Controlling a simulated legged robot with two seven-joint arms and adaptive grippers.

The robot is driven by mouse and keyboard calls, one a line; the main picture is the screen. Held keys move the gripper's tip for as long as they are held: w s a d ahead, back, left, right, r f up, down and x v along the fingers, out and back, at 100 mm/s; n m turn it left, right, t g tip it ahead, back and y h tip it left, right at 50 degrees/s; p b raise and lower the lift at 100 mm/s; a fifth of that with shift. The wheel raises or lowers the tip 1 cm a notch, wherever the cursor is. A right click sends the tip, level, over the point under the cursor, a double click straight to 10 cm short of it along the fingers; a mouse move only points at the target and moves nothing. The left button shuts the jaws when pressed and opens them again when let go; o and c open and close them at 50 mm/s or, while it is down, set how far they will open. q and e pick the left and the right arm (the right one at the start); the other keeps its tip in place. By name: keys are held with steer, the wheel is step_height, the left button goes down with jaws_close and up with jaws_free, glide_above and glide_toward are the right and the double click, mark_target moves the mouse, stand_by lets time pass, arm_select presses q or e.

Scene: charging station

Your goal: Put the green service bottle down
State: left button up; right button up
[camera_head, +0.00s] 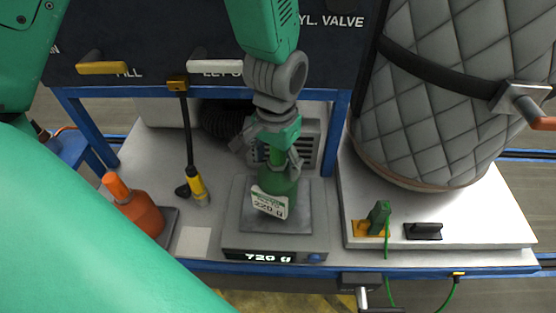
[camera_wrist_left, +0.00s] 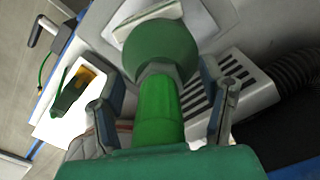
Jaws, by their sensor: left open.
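The green service bottle (camera_head: 277,194) stands upright on the metal plate of a scale (camera_head: 304,222). It has a white label that seems to read 220 g. The scale's display reads 720 g. My left gripper (camera_head: 268,154) comes down from above, with its open fingers on either side of the bottle's neck. In the left wrist view the green neck (camera_wrist_left: 158,105) lies between the two spread fingers (camera_wrist_left: 165,112), with a visible gap on each side. The bottle's top is partly hidden by the gripper in the head view. My right gripper is not in view.
An orange bottle (camera_head: 138,209) stands left of the scale, near a yellow-and-black tool (camera_head: 197,187) on a hose. A quilted grey tank (camera_head: 440,110) stands at right, with a green-handled item (camera_head: 378,217) and a black handle (camera_head: 423,231) before it. A panel rises behind.

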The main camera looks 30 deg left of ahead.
arm_select(q)
step_height(320, 180, up, 12)
steer(key=shift+r, duration=0.1)
stand_by(0.8)
